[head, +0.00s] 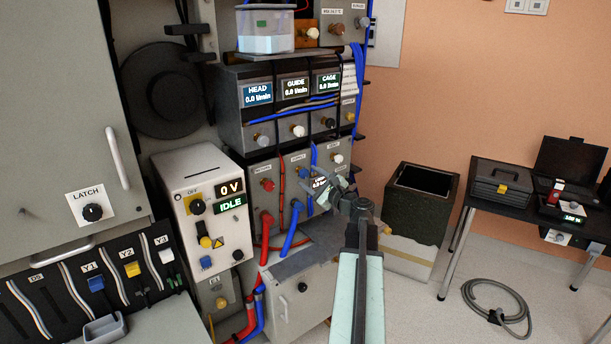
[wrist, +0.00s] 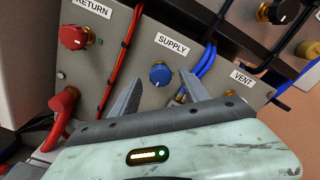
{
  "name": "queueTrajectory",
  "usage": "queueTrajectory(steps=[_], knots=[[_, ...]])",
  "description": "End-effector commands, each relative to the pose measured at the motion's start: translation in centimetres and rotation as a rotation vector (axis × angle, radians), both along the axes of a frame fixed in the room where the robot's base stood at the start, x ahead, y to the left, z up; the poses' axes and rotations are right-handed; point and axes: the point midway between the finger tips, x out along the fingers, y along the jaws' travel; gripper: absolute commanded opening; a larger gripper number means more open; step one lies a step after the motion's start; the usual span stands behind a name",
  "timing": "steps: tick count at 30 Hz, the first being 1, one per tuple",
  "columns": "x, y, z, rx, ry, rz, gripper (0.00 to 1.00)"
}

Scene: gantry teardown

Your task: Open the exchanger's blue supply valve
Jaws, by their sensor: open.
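The blue supply valve knob (wrist: 159,75) sits on the grey exchanger panel (wrist: 150,25), just below its SUPPLY label (wrist: 172,44). In the wrist view my gripper (wrist: 163,82) is open, with one finger to the left of the knob and one to the right. The knob shows between the fingertips with nothing gripped. I cannot tell how far the fingertips are from the panel. In the head view my gripper (head: 330,190) is in front of the right part of the exchanger panel.
A red hose fitting (wrist: 62,112) stands left of my gripper. Blue tubes (wrist: 206,62) run close by the right finger. A dark open bin (head: 420,205) stands on the floor at right.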

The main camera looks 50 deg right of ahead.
Motion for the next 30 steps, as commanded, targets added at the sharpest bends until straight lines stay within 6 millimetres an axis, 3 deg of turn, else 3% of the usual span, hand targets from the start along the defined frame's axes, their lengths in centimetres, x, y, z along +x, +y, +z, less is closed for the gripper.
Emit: queueTrajectory(steps=[3,6,13,14,19,30], knots=[[2.4,-0.6,0.0,-0.001,0.001,0.001,0.54],[3.3,-0.8,0.0,-0.001,0.000,-0.001,0.54],[3.4,-0.7,0.0,-0.001,0.000,-0.003,0.54],[3.4,-0.7,0.0,-0.001,0.000,-0.003,0.48],[3.4,-0.8,0.0,-0.001,0.001,-0.003,0.01],[3.2,-1.0,0.0,-0.048,0.009,-0.006,0.00]])
